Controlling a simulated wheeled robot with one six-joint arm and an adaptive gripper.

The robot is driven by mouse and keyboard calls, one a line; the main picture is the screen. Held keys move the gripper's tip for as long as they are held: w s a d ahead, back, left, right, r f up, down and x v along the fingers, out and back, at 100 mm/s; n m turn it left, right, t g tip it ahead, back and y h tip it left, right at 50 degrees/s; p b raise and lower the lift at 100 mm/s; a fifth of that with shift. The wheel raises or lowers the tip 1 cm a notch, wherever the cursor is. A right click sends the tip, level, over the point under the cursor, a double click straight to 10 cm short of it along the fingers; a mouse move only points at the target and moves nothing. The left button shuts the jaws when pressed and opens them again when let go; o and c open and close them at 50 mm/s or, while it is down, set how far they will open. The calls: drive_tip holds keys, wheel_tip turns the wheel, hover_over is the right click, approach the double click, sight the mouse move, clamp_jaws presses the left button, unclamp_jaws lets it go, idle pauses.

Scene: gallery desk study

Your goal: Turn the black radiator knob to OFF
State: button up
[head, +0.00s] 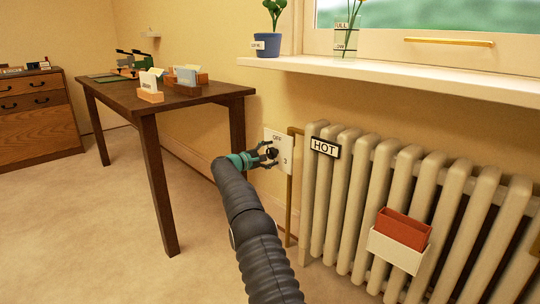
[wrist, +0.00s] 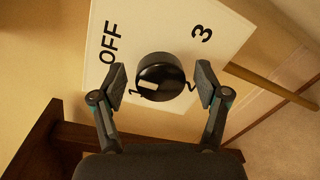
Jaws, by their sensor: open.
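The black radiator knob (wrist: 165,75) is round and sits on a white plate (wrist: 222,20) with OFF, 1, 2 and 3 printed around it. A pale mark on the knob lies at its lower left in the wrist view, toward the 1. My gripper (wrist: 162,84) is open, with one finger on each side of the knob. Small gaps seem to show between the fingers and the knob; contact is not clear. In the head view my gripper (head: 267,156) reaches the plate (head: 284,138) and partly hides the knob.
The radiator (head: 345,200), with a HOT sign (head: 325,147) and a red and white holder (head: 397,245), stands right of the plate. A brass pipe (head: 289,195) runs beside the plate. A dark wooden desk (head: 180,101) is to the left. A windowsill (head: 400,78) is above.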

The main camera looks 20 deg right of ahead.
drive_tip(key=v, duration=1.2)
